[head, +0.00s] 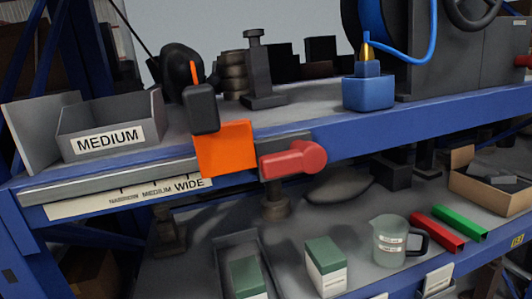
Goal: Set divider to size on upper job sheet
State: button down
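An orange plate (227,148), which looks like the divider, sits on the grey rail (110,181) along the front of the upper shelf. A dark grey rounded block (202,108) stands at its upper left, and a red lever (292,160) lies to its right. A scale strip (130,198) below the rail reads NARROW, MEDIUM, WIDE. The plate's lower left corner is beside the word WIDE. A label (107,139) reading MEDIUM is on the front of a grey bin at the upper left; I cannot tell whether it is the job sheet. I cannot make out my gripper.
The upper shelf holds a blue block (368,93) with a brass tip and blue hose, and dark machinery. The lower shelf holds green-topped boxes (325,268), a jug (390,242), red (437,234) and green (460,222) bars, and a cardboard box (495,190). White cards (438,280) hang at its front.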

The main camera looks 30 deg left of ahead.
aim_at(228, 147)
jog(key=z, duration=0.8)
jog(key=k, duration=0.85)
jog(key=u, duration=0.75)
jog(key=i, duration=0.5)
jog(key=z, duration=0.1)
